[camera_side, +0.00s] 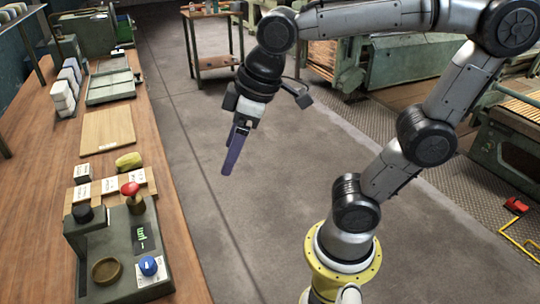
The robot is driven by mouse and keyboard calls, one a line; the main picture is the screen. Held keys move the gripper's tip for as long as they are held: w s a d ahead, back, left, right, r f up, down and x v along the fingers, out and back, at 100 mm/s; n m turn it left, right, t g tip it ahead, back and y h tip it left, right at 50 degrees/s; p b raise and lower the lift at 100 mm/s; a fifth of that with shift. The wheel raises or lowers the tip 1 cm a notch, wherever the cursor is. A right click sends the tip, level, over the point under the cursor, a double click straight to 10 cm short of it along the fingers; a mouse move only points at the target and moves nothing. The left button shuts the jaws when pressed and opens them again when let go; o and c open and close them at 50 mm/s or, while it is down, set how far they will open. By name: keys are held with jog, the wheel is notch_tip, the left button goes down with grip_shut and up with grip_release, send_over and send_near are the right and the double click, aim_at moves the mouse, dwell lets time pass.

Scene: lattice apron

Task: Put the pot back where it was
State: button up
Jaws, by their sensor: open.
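I cannot tell for sure which thing is the pot. A round brown dish-like thing (106,270) sits at the front left of a dark green box (118,255) on the wooden bench. The same box carries a black round knob (83,213), a red-topped knob (130,189) and a blue dial (149,265). My gripper (228,170) hangs over the grey floor, to the right of the bench and apart from it. Its long bluish fingers point down, open, with nothing seen between them.
The wooden bench (155,155) runs along the left. It bears a tan board (107,129), a yellow lump (129,161), white labelled blocks, a grey-green tray (110,87) and stacked pale blocks (63,97). A small table (216,62) and green machines stand behind. The floor between is clear.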

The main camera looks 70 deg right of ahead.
jog(key=s+d+f+m+t, duration=0.1)
jog(key=s+d+f+m, duration=0.2)
jog(key=s, duration=0.3)
jog(key=shift+s+d+f+m+h, duration=0.2)
jog(key=shift+s+d+m+h, duration=0.25)
jog(key=shift+d, duration=0.2)
